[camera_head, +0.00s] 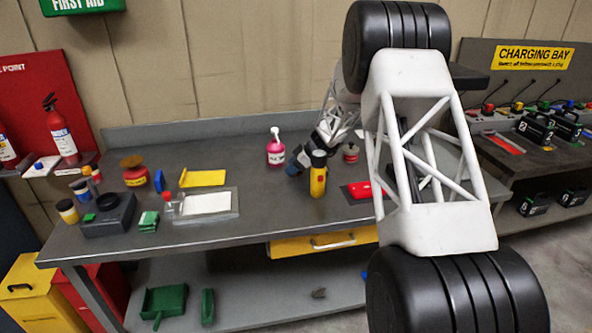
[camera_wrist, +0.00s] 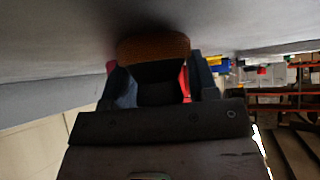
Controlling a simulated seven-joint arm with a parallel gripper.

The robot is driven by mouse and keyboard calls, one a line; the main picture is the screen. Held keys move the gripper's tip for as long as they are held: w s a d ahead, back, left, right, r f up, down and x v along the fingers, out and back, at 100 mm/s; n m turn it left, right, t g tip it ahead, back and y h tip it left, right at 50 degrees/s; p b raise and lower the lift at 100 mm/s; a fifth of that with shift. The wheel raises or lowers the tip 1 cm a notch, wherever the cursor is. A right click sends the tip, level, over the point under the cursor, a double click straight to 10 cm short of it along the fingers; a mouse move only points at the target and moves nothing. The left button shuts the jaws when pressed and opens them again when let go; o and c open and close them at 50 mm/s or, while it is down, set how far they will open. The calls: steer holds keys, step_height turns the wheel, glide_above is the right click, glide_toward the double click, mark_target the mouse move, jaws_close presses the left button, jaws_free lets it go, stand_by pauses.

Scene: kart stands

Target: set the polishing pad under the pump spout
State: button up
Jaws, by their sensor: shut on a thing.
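The pump bottle (camera_head: 275,152) is pink with a white pump head and stands upright toward the back of the workbench. My gripper (camera_head: 297,165) is low over the bench, just right of the bottle. In the wrist view, my gripper (camera_wrist: 155,92) is shut on a round orange-brown pad (camera_wrist: 152,47), which I take for the polishing pad. The pad is close to the grey bench top, with a dark shadow by it; I cannot tell whether it touches. A pink patch (camera_wrist: 110,67) beside the left finger seems to be the bottle. I cannot make out the pad in the head view.
A red item (camera_head: 360,189) and a small jar (camera_head: 350,152) are to the right. A tray (camera_head: 207,204) and several items are left. Bare bench (camera_head: 262,190) lies before the pump bottle.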

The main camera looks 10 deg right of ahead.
steer(key=shift+r, duration=0.15)
step_height(320, 180, up, 28)
stand_by(0.8)
steer(key=shift+f, duration=0.2)
stand_by(0.5)
steer(key=s+a+f+m+t+h, duration=0.1)
steer(key=s+f+m, duration=0.3)
steer(key=s+f, duration=0.5)
steer(key=s+a+f+m+t+h, duration=0.2)
steer(key=s+f, duration=0.7)
steer(key=s, duration=1.1)
steer(key=s+a+f+m+t+h, duration=0.2)
steer(key=s+f+m+h, duration=0.3)
steer(key=s, duration=1)
steer(key=shift+f+m, duration=1.3)
steer(key=shift+f, duration=0.7)
steer(key=shift+s+a, duration=0.1)
